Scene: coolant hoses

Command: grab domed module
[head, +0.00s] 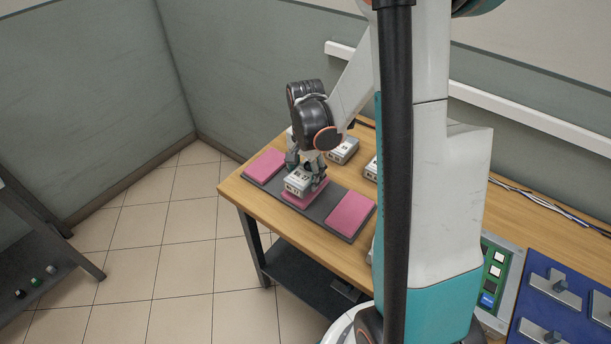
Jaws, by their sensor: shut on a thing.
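My gripper (306,173) points down over the dark tray on the wooden table. It is shut on a small light grey module (297,184) with dark markings on its front face. The module is at the middle pink pad (304,198); I cannot tell whether it rests on the pad or is just above it. My fingers and wrist hide most of its top, so I cannot see a dome on it. Another grey module (344,149) stands behind, to the right of my wrist.
The dark tray (319,212) also has a bare pink pad at the left (265,164) and one at the right (350,212). Part of a further module (371,170) shows beside my arm. A control box (497,267) and a blue panel (560,292) are at the right.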

